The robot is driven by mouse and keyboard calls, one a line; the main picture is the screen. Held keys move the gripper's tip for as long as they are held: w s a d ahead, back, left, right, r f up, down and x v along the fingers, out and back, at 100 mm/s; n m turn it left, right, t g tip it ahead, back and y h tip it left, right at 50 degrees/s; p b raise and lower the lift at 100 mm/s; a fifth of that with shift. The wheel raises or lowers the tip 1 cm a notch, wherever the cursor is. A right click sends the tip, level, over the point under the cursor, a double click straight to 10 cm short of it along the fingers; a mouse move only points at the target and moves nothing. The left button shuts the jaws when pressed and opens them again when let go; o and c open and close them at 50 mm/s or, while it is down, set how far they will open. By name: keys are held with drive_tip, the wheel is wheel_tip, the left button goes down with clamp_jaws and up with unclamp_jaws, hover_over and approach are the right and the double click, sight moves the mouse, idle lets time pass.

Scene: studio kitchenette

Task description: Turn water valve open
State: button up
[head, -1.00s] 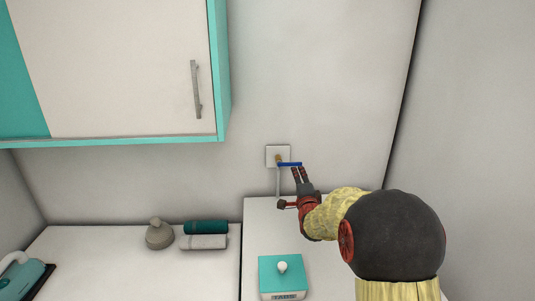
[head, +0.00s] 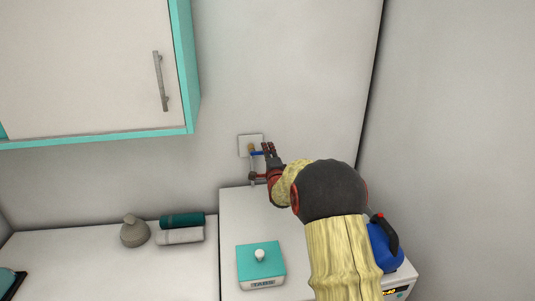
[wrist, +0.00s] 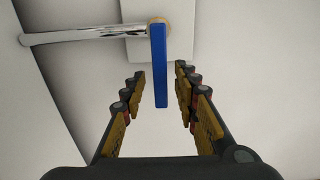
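The water valve has a blue lever handle (wrist: 158,68) on a brass-coloured stem, mounted on a white square wall plate (head: 251,145). A chrome pipe (wrist: 85,35) runs from the stem. In the head view the blue handle (head: 257,153) points right from the stem, partly hidden by my gripper (head: 268,148). In the wrist view my gripper (wrist: 160,92) is open, with one finger on each side of the handle. Gaps show between the handle and both fingers; the right finger looks nearer to it.
A white counter or appliance top (head: 235,215) lies below the valve, with a teal box (head: 261,262) on it. A blue jug (head: 384,248) stands at the right. A wall cabinet (head: 90,70) hangs upper left.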

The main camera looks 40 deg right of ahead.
drive_tip(key=c, duration=0.3)
drive_tip(key=c, duration=0.4)
clamp_jaws()
idle(0.3)
